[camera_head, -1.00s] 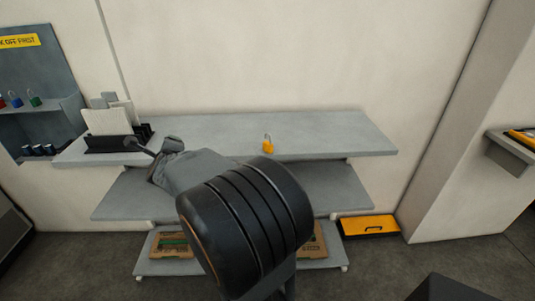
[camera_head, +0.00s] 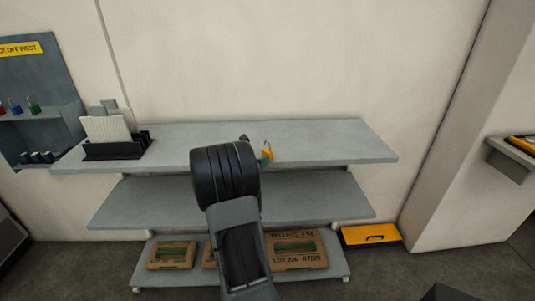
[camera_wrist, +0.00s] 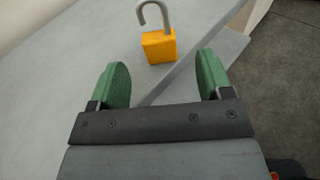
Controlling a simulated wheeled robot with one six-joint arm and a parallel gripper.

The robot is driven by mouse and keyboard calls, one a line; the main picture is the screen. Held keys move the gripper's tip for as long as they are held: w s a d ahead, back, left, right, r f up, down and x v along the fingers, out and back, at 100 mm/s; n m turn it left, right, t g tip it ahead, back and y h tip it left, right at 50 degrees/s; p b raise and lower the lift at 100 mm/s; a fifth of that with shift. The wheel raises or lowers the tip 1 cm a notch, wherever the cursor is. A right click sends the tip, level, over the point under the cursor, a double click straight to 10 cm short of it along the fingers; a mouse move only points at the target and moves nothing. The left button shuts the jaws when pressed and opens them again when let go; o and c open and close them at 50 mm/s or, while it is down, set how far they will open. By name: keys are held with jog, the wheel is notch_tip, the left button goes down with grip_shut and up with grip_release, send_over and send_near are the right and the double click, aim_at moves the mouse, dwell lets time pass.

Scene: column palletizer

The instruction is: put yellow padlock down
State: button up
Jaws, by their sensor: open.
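The yellow padlock (camera_head: 267,152) stands on the top shelf (camera_head: 330,145) near its front edge, right of the shelf's middle. In the wrist view the yellow padlock (camera_wrist: 159,46) shows its grey shackle swung open at the top. My gripper (camera_wrist: 160,80) is open, with its two green finger pads apart. The padlock lies ahead of the fingertips, between their lines, and no pad touches it. In the head view my wrist hides most of the gripper; a bit of green pad shows beside the padlock.
A black rack with white papers (camera_head: 108,135) stands at the shelf's left end. Cardboard boxes (camera_head: 296,250) sit on the bottom shelf. A yellow case (camera_head: 371,236) lies on the floor. Blue wall board (camera_head: 40,75) holds other padlocks. The top shelf's right part is clear.

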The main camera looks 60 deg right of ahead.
aim_at(266, 152)
jog(key=p+x, duration=0.1)
jog(key=x, duration=0.1)
jog(key=p+x, duration=0.1)
jog(key=x, duration=0.1)
jog(key=shift+d+r, duration=0.15)
jog(key=shift+d, duration=0.3)
jog(key=shift+s+d, duration=0.1)
jog(key=shift+d, duration=0.6)
jog(key=c, duration=1)
jog(key=shift+c, duration=0.7)
